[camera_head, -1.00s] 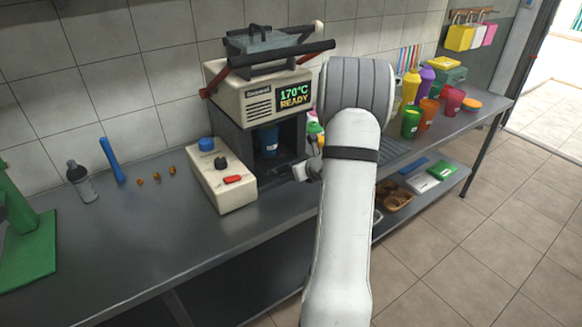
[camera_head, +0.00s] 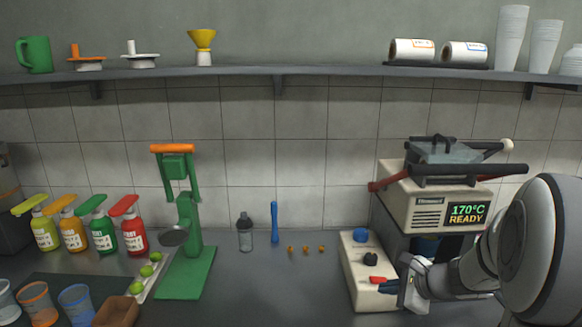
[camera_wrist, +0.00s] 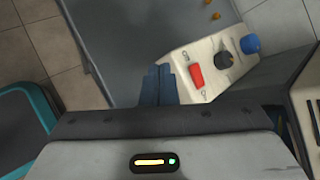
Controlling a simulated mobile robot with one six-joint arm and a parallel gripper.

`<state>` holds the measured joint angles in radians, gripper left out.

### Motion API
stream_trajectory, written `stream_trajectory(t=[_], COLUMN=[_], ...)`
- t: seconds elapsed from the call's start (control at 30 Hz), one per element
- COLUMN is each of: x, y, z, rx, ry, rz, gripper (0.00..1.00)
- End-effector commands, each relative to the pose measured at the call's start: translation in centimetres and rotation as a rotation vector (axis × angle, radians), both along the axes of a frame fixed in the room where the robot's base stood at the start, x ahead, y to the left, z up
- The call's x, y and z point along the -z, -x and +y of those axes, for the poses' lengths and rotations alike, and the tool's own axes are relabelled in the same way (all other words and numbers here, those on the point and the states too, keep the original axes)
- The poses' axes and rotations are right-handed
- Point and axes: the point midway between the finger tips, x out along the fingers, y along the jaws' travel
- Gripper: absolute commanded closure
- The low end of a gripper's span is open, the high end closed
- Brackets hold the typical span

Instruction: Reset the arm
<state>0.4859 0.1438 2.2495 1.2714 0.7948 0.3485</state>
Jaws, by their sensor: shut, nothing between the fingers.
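My gripper (camera_head: 388,286) is at the right of the head view, in front of the cream control box. Its dark fingers are together and empty, and they also show in the wrist view (camera_wrist: 158,84). The control box (camera_head: 355,262) has a blue knob, a black knob and a red switch. In the wrist view the red switch (camera_wrist: 196,77) lies just right of my fingertips; I cannot tell whether they touch. My white arm covers part of the sealing machine (camera_head: 426,208), whose display reads 170°C READY.
A green press (camera_head: 190,240), several sauce bottles (camera_head: 132,232), a shaker (camera_head: 245,232) and a blue stick (camera_head: 274,222) stand on the counter to the left. Cups (camera_head: 76,303) are at the front left. A shelf (camera_head: 330,72) runs above. The counter's middle front is clear.

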Motion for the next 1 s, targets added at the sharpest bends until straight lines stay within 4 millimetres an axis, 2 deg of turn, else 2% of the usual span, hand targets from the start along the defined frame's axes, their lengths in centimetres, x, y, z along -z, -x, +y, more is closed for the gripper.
stream_trajectory(t=[0.03,0.1,0.2,0.33,0.4,0.5,0.6,0.7,1.0], x=[-1.0,-1.6,-2.2,-2.6,-2.8,-3.1,-3.4,-3.6,-3.6], y=[1.8,4.5,8.7,13.9,16.2,18.7,20.3,21.0,21.2], z=[2.7,5.5,8.3,9.9,9.9,9.4,8.8,8.3,8.1], rx=[-0.148,-0.346,-0.625,-0.972,-1.137,-1.330,-1.464,-1.540,-1.570], ry=[0.092,0.222,0.409,0.660,0.789,0.952,1.070,1.140,1.168], rz=[-0.017,-0.032,-0.057,-0.091,-0.106,-0.121,-0.127,-0.129,-0.128], gripper=[1.00,1.00,1.00,1.00,1.00,1.00,1.00,1.00,1.00])
